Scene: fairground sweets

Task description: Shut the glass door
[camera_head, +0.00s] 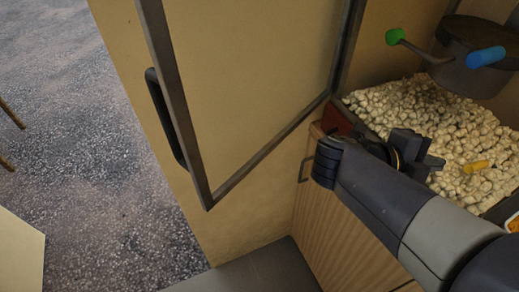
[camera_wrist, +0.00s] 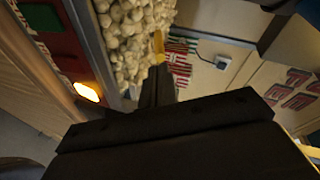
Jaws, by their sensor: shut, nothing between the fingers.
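The glass door (camera_head: 268,150) stands open in the head view, swung out to the left of the popcorn cabinet. Its clear pane has a dark metal frame, and its right edge meets the cabinet near the popcorn. A black upright handle (camera_head: 166,120) is on its left, free edge. My gripper (camera_head: 432,160) is to the right of the door, over the popcorn at the cabinet's open front, apart from the door and handle. In the wrist view my gripper (camera_wrist: 158,72) is shut and empty. The door cannot be made out there.
Popcorn (camera_head: 440,115) fills the cabinet, with a yellow scoop-like piece (camera_head: 477,166) on it. A dark kettle (camera_head: 475,60) with green and blue handles hangs above. A wooden-fronted base (camera_head: 335,225) stands below. Grey ground (camera_head: 90,130) is open at left.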

